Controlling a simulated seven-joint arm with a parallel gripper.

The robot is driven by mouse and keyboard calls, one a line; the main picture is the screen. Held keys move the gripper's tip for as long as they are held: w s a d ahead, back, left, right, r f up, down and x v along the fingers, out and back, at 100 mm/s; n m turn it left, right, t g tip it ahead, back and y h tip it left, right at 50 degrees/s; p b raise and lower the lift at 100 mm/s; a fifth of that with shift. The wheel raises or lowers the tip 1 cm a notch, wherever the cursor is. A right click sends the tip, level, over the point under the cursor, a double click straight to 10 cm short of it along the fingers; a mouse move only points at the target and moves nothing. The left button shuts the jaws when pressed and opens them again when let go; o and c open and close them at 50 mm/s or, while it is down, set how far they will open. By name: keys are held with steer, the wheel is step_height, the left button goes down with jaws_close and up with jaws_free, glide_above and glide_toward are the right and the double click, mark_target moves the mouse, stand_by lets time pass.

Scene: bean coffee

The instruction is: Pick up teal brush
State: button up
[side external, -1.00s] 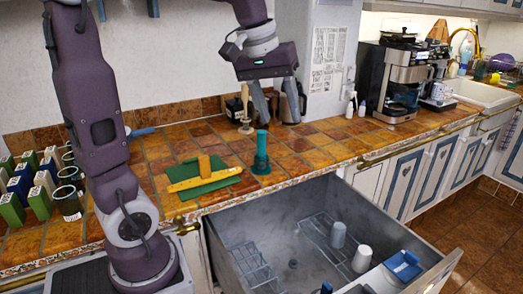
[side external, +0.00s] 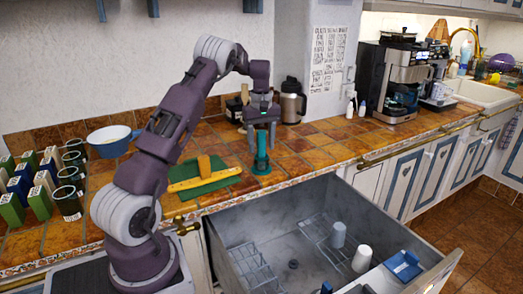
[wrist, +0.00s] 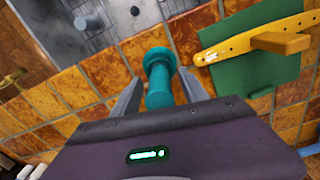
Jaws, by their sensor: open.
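The teal brush (side external: 262,160) stands upright on the tiled counter near its front edge, handle up on a wider round base. My gripper (side external: 262,146) points down over it, with the open fingers on either side of the upper handle. In the wrist view the teal brush (wrist: 159,68) lies between the two spread fingers (wrist: 160,90), with a gap on each side. The top of the handle is partly hidden by the gripper in the side view.
A green mat (side external: 225,181) with a yellow-handled tool (side external: 204,168) lies just left of the brush. An open drawer (side external: 300,215) with racks and cups is below the counter edge. A steel jug (side external: 292,103) stands behind; a blue-handled bowl (side external: 110,140) is at left.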

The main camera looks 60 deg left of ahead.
steer(key=shift+f, duration=0.4)
jaws_close()
steer(key=shift+r, duration=0.15)
step_height(320, 180, up, 10)
steer(key=shift+f, duration=0.1)
